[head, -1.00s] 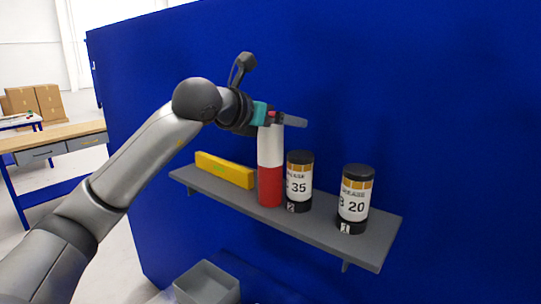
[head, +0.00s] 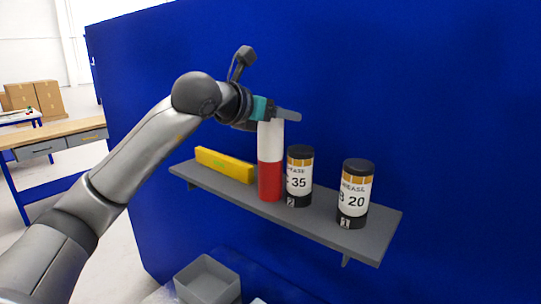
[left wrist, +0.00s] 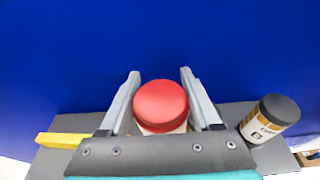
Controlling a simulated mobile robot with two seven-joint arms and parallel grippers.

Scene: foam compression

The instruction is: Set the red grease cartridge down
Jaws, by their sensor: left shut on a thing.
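The red grease cartridge (head: 270,180) is a tall upright cylinder, red below and white above, at the middle of the grey shelf (head: 325,232). Its base is at the shelf surface; I cannot tell whether it touches. My left gripper (head: 287,114) is at its top end, shut on it. In the left wrist view the cartridge's round red end (left wrist: 160,103) sits between the two fingers (left wrist: 160,76) of this gripper. My right gripper is not in view.
A canister marked 35 (head: 299,178) stands close to the right of the cartridge. A canister marked 20 (head: 354,195) stands farther right. A yellow box (head: 224,165) lies to the left. A blue panel (head: 430,100) rises behind the shelf. A grey bin (head: 207,281) is below.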

